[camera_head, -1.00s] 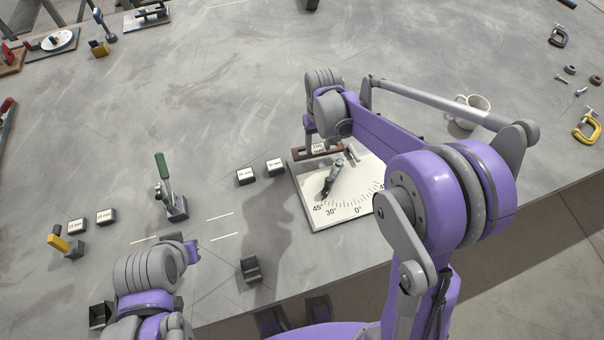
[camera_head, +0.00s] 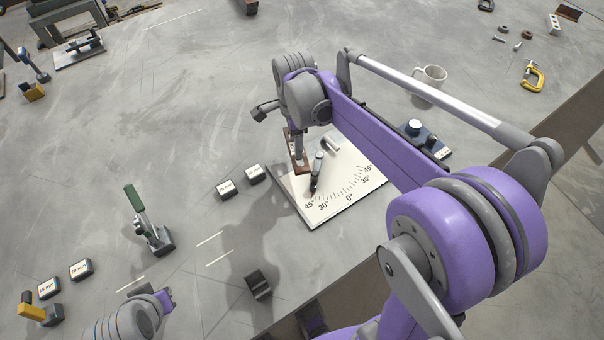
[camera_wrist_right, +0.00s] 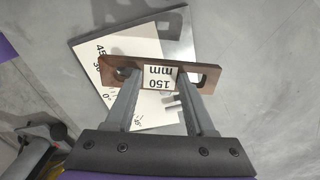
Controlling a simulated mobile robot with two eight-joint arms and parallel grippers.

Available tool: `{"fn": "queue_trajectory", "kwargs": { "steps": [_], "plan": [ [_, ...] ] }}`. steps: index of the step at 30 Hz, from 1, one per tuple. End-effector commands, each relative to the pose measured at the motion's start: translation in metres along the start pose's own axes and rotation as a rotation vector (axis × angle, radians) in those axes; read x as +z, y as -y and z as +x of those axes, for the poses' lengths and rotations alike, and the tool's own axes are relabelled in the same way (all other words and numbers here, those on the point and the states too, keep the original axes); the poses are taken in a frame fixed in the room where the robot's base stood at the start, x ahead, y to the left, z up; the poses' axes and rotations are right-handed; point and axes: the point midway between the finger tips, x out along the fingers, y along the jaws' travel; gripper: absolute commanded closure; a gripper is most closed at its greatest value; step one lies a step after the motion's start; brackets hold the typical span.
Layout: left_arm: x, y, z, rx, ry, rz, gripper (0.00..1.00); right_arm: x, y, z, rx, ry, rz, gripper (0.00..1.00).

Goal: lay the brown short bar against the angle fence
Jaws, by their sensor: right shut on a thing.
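The brown short bar (camera_head: 302,166), with a white "150 mm" label, is held in my right gripper (camera_head: 297,150) over the upper left edge of the white angle plate (camera_head: 338,199). In the right wrist view the bar (camera_wrist_right: 207,75) lies crosswise between both fingers of the gripper (camera_wrist_right: 157,82), with a slot near each end. The gap between bar and plate cannot be judged. A dark pivoting piece (camera_head: 317,172), seemingly part of the angle fence, stands on the plate just right of the bar. My left gripper is not visible; only its arm shows at lower left.
Labelled blocks (camera_head: 226,189) and a green-handled toggle clamp (camera_head: 150,222) stand left of the plate. A dark block (camera_head: 258,285) sits near the table's front edge. A blue device (camera_head: 424,138) and a mug (camera_head: 432,77) are right of my arm. The table behind is largely clear.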

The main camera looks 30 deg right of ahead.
Motion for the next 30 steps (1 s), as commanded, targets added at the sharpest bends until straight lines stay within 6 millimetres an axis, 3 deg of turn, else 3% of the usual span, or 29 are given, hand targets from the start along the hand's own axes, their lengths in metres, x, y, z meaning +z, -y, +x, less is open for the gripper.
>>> {"fn": "queue_trajectory", "kwargs": {
  "steps": [4, 10, 18, 30],
  "plan": [
    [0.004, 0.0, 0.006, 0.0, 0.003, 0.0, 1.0, -0.009, -0.007, -0.005, -0.001, 0.0, 0.262, 1.0],
    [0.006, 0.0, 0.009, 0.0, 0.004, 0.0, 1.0, -0.014, -0.01, -0.005, -0.002, 0.0, 0.426, 1.0],
    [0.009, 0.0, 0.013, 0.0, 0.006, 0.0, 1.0, -0.014, -0.01, 0.041, -0.002, 0.0, 0.441, 1.0],
    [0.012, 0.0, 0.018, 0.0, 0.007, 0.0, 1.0, -0.014, -0.01, 0.086, -0.002, 0.0, 0.439, 1.0]
  ]
}}
